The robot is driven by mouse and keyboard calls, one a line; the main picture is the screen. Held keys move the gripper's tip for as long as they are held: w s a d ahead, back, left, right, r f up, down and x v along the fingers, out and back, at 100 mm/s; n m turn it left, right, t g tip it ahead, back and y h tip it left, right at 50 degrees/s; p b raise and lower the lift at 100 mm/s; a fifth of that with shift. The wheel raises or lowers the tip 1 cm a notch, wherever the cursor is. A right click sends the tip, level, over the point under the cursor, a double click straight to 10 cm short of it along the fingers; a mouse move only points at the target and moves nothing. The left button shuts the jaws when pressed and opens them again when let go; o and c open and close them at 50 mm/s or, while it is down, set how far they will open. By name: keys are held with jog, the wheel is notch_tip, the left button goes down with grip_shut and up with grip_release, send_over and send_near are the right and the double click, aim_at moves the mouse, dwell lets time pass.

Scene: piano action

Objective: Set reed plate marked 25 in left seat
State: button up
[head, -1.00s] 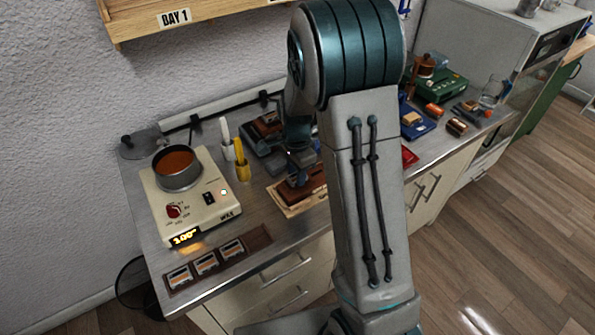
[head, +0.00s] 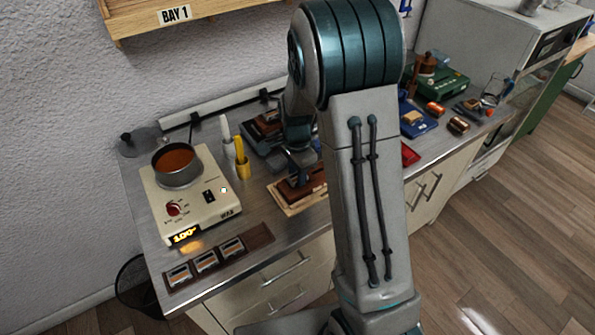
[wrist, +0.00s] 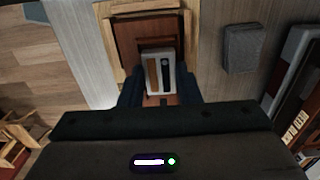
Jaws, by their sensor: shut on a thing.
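My gripper (wrist: 160,92) is shut on a small pale reed plate (wrist: 160,72) with a tan strip and a dark strip on its face. No number can be read on it. The plate is over a red-brown block (wrist: 132,38) in a light wooden tray (wrist: 108,35); I cannot tell if it touches the block. In the head view the block also shows on the tray (head: 290,207), under my gripper (head: 297,160), whose fingertips are hard to make out. The left seat cannot be told apart.
Several similar plates (head: 205,262) lie in a dark strip rack (head: 259,236) at the bench front, its right end bare. A cream wax heater (head: 213,213) with a pot (head: 177,166) stands left. Yellow and white upright tools (head: 241,165) stand near the tray. A grey block (wrist: 243,48) lies beside it.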

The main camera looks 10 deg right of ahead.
jog(key=shift+f, duration=0.1)
jog(key=o, duration=1)
notch_tip(320, 180, up, 14)
jog(key=b, duration=0.1)
jog(key=s+n+t, duration=0.1)
jog(key=s+n, duration=0.4)
jog(key=s, duration=0.2)
jog(key=s+r+n+t, duration=0.1)
jog(key=s+n, duration=0.3)
jog(key=s, duration=0.3)
jog(key=s+r+n+t, duration=0.1)
jog(key=s+n, duration=0.4)
jog(key=s, duration=0.2)
jog(key=shift+s+d+r+n, duration=0.1)
jog(key=shift+d+n, duration=0.05)
jog(key=shift+n, duration=0.15)
